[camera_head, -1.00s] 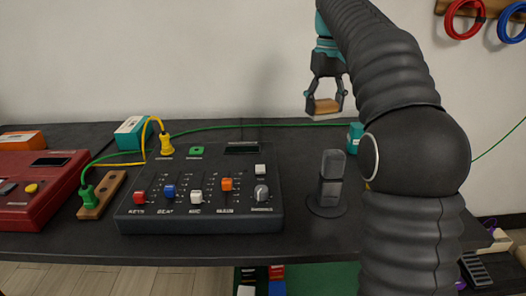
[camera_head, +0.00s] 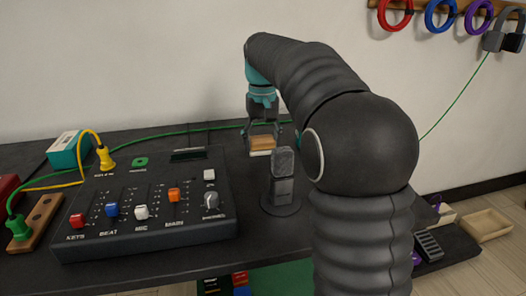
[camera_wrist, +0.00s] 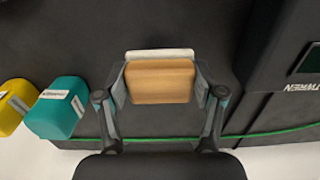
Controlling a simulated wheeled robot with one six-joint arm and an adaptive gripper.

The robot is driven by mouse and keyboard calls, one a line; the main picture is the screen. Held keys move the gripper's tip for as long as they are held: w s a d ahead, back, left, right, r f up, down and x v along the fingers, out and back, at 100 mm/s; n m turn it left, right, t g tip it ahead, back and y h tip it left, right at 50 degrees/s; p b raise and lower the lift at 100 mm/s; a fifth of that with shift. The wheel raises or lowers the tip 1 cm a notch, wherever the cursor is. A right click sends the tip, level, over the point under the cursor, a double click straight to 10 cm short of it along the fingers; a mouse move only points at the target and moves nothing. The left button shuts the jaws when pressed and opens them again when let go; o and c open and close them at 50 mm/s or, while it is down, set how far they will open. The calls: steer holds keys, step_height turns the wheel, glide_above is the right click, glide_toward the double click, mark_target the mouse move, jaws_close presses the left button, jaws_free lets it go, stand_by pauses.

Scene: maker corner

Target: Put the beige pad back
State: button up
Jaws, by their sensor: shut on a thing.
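The beige pad, a tan block (camera_head: 261,142), is between the fingers of my gripper (camera_head: 262,138). My gripper is shut on it. In the wrist view the block (camera_wrist: 160,84) fills the space between both fingertips (camera_wrist: 161,92). A flat white piece (camera_head: 261,153) shows just below the block in the head view. In the wrist view the white piece (camera_wrist: 160,54) sticks out past the block's far edge; the rest of it is hidden. I cannot tell whether the block touches it.
A grey microphone (camera_head: 283,178) stands close in front of my gripper. A black mixer (camera_head: 140,240) lies to the left. In the wrist view a teal block (camera_wrist: 58,107) and a yellow block (camera_wrist: 14,106) stand beside my gripper. A green cable (camera_head: 215,127) runs behind.

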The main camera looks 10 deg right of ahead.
mark_target(263, 139)
steer(key=shift+f, duration=1.3)
steer(key=shift+f, duration=0.1)
steer(key=o, duration=1.1)
step_height(263, 139, up, 12)
steer(key=shift+r+p, duration=0.1)
steer(key=shift+p, duration=0.4)
